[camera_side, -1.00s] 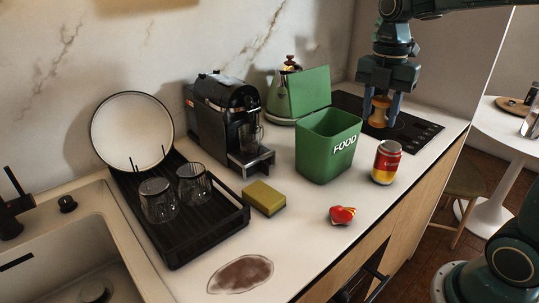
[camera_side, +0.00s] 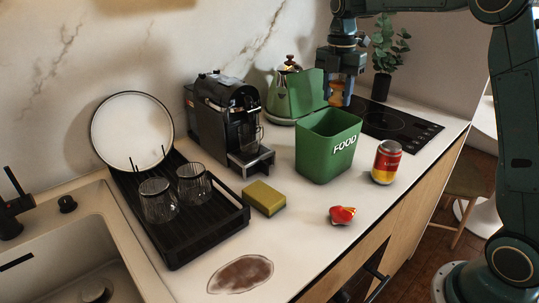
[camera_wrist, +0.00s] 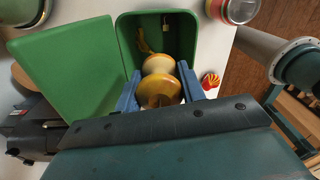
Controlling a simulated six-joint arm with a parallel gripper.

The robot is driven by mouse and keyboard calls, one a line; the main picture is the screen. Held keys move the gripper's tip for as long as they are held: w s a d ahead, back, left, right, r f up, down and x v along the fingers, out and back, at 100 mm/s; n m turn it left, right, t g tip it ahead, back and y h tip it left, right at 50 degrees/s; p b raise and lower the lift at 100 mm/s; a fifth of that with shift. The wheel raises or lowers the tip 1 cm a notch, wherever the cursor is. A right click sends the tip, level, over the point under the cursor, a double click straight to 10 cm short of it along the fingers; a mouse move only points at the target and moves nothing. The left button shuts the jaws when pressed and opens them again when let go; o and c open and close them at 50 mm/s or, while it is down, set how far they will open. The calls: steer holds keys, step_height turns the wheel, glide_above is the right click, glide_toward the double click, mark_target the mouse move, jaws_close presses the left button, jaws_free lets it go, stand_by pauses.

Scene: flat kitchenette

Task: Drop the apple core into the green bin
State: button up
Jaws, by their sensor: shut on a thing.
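The apple core (camera_side: 337,92), brown-yellow with a narrow waist, is held between the blue fingers of my gripper (camera_side: 338,97). In the wrist view the apple core (camera_wrist: 160,90) is between the fingertips (camera_wrist: 160,82), over the opening of the green bin (camera_wrist: 207,35). In the side view the green bin (camera_side: 320,155), marked FOOD, stands upright on the counter with its lid (camera_side: 306,92) open behind it. The gripper is above and slightly behind the bin's rim there. A yellow peel-like scrap (camera_wrist: 143,40) and a small tag show inside the bin.
A can (camera_side: 386,162) stands right of the bin, and a crumpled red wrapper (camera_side: 342,215) lies in front. A yellow sponge (camera_side: 264,198), coffee machine (camera_side: 225,115) and dish rack (camera_side: 190,230) are to the left. A kettle (camera_side: 284,95) and hob (camera_side: 390,120) are behind.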

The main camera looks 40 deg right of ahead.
steer(key=shift+f, duration=0.2)
steer(key=shift+f, duration=2.85)
steer(key=o, duration=1)
steer(key=shift+o, duration=0.2)
steer(key=shift+r, duration=0.15)
steer(key=shift+w+r, duration=0.15)
steer(key=shift+r, duration=3.1)
steer(key=shift+w+r, duration=0.1)
steer(key=shift+r, duration=3.35)
